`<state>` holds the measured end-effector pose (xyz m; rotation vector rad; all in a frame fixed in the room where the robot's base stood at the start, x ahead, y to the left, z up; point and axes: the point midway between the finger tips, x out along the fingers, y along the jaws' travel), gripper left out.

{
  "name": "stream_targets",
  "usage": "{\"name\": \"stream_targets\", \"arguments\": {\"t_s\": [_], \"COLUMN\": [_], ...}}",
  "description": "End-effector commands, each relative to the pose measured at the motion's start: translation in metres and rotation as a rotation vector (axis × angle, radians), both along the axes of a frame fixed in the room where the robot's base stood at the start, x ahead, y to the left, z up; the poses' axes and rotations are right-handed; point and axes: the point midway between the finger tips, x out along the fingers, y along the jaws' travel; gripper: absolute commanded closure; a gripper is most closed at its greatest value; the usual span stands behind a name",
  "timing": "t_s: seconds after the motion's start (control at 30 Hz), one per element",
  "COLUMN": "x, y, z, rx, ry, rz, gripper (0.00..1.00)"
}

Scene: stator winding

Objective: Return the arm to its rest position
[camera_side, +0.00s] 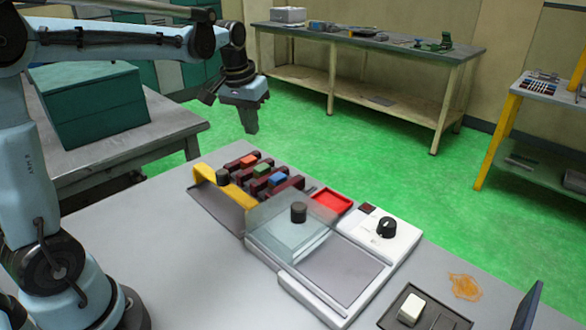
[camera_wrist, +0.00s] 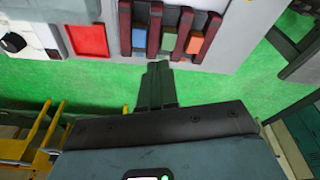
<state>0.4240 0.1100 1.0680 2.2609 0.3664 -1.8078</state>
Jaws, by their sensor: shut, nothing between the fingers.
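My gripper (camera_side: 250,127) hangs in the air beyond the far edge of the work table, over the green floor, pointing down. Its fingers are together with nothing between them. In the wrist view the closed fingers (camera_wrist: 158,72) show at the centre, in line with the coloured blocks but apart from them. My pale blue arm stands at the left of the side view, its upper link reaching across the top left.
A green box (camera_side: 90,105) sits on a side table. Air around the gripper is clear.

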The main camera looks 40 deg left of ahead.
Motion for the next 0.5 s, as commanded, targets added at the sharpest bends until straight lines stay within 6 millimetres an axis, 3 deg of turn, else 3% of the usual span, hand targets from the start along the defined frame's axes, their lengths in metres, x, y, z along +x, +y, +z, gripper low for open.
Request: {"name": "stream_targets", "arguments": {"t_s": [0.23,0.5], "x": [-0.048,-0.099], "y": [-0.048,-0.087], "z": [0.006,-0.011], "rx": [0.037,0.067], "ry": [-0.133,-0.277], "rz": [-0.117,-0.238], "gripper": [1.00,1.00]}}
